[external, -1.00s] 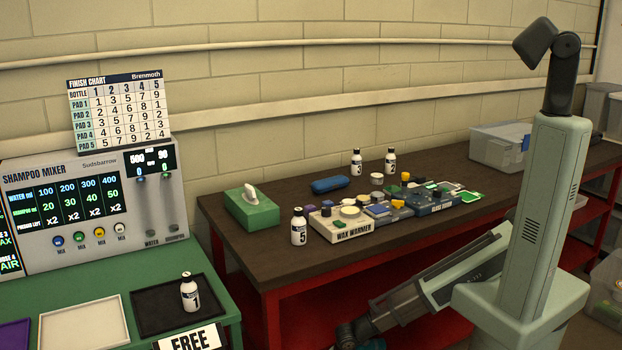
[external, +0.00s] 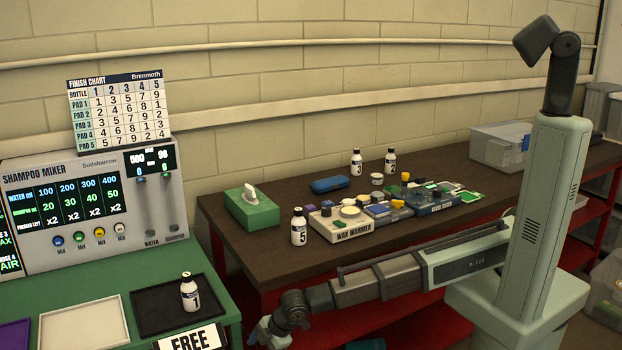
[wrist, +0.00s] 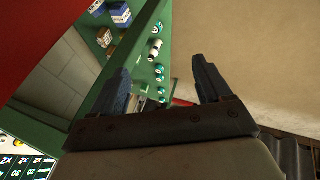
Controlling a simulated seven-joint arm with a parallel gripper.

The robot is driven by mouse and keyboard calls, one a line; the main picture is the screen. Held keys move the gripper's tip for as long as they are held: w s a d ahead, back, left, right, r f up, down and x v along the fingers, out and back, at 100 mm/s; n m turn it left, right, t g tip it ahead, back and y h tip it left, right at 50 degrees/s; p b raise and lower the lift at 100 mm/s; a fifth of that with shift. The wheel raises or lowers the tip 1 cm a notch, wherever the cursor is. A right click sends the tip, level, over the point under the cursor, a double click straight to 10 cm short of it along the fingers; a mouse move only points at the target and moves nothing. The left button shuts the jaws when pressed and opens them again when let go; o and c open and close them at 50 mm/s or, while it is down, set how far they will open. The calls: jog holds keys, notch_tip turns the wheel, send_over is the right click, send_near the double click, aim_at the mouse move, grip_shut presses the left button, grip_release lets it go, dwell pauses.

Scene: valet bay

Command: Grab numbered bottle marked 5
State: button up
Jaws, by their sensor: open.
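The bottle marked 5 (external: 298,228) is white with a dark cap and stands upright near the front left of the brown bench, just left of the wax warmer (external: 343,225). My gripper (external: 262,336) is low in the external view, in front of the bench's left end, below and left of the bottle and apart from it. In the wrist view my gripper (wrist: 163,78) has its two dark fingers apart with nothing held between them. The bottle cannot be made out in the wrist view.
Bottle 1 (external: 189,292) stands on a black tray (external: 150,308) on the green table. Bottles 3 (external: 356,163) and 2 (external: 390,162) stand further back. A green tissue box (external: 252,210) is left of bottle 5. The wrist view shows a green shelf with small bottles (wrist: 156,47).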

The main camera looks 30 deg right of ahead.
jog(key=s+a+r+m+g+y, duration=0.1)
jog(key=s+a+r+m, duration=0.1)
jog(key=r, duration=1.2)
jog(key=s+a+r+m+y, duration=0.2)
jog(key=s+a+r, duration=0.1)
jog(key=r, duration=1.1)
jog(key=s+a+r+m+g+y, duration=0.1)
jog(key=s+a+r+m, duration=0.1)
jog(key=r, duration=1.2)
jog(key=m+t+h, duration=0.1)
jog(key=m+h, duration=0.3)
jog(key=h, duration=0.1)
send_near(299, 223)
jog(key=shift+w+d+x, duration=0.2)
jog(key=shift+w+x, duration=0.05)
jog(key=shift+x, duration=1.6)
jog(key=shift+w+d+x, duration=0.15)
jog(key=shift+w+x, duration=0.15)
jog(key=shift+x, duration=1.5)
jog(key=shift+w+d+x, duration=0.2)
jog(key=shift+w+x, duration=0.05)
jog(key=shift+x, duration=1.6)
jog(key=c, duration=1.2)
jog(key=shift+r, duration=0.1)
